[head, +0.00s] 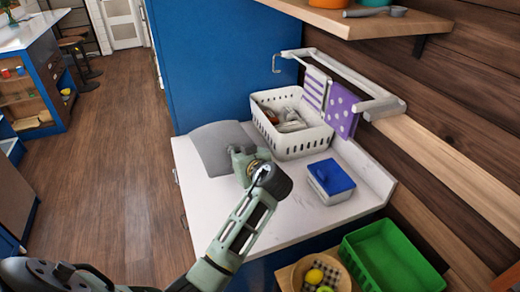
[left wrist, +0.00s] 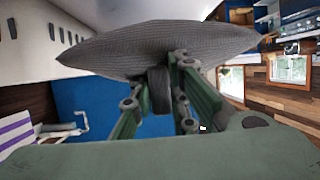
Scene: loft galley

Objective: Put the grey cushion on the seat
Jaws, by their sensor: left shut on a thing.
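The grey cushion (head: 210,150) is at the left end of the white counter in the head view; whether it touches the counter or is just above it, I cannot tell. My left gripper (head: 238,158) is shut on its near right edge. In the left wrist view the ribbed grey cushion (left wrist: 160,48) spans the top of the picture, with its edge between the fingers of my left gripper (left wrist: 160,75). My right gripper is not in view. Stools (head: 73,46) stand far off at the upper left; I cannot tell whether one is the task's seat.
On the counter (head: 285,215) stand a white basket (head: 290,143) with items and a blue-lidded box (head: 331,180). Purple towels (head: 341,108) hang on a wall rack. A green crate (head: 390,258) and a fruit bowl (head: 338,268) are lower right. Wooden floor (head: 110,150) is clear at left.

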